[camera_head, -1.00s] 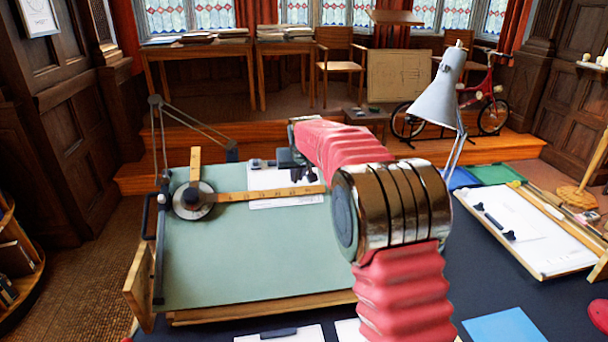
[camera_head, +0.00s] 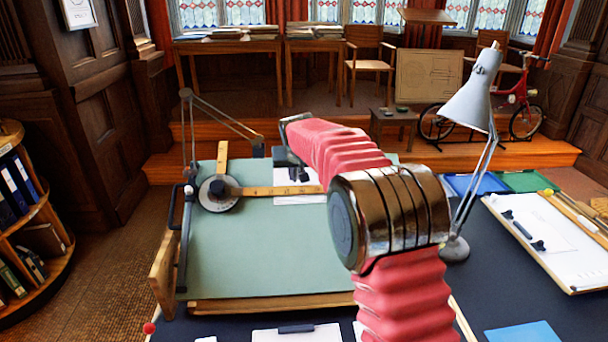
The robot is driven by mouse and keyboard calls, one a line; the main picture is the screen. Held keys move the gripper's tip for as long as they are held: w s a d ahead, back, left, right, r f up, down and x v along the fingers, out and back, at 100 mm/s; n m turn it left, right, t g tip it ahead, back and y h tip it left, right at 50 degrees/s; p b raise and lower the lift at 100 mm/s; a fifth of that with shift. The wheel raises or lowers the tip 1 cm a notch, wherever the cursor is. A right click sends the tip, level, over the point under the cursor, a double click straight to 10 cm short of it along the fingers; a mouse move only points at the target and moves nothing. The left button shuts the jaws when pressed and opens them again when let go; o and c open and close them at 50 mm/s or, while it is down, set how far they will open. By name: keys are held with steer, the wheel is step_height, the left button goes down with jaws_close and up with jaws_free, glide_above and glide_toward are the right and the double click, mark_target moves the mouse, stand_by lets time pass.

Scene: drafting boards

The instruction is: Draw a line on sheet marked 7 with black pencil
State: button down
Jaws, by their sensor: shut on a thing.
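A white sheet (camera_head: 310,199) lies on the green drafting board (camera_head: 270,250), partly under the wooden ruler arm and partly behind my arm. No number on it can be read. My gripper (camera_head: 299,176) is small and dark over the upper part of this sheet, just above the ruler. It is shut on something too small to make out. No black pencil can be told apart, and I cannot tell whether anything touches the paper. Another sheet (camera_head: 560,240) lies on the white board at the right, and one (camera_head: 300,335) lies at the front edge; their marks are unreadable.
The drafting machine's wooden rulers (camera_head: 255,190) and round head (camera_head: 217,194) cross the board's upper left. A grey lamp (camera_head: 468,105) stands right of my arm. A blue sheet (camera_head: 522,334) lies at front right. A bookcase (camera_head: 30,230) stands at far left. The dark tabletop between has free room.

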steer(key=shift+a, duration=0.6)
steer(key=shift+w+f, duration=0.15)
steer(key=shift+f, duration=0.2)
stand_by(1.6)
steer(key=shift+d, duration=3.1)
stand_by(2.3)
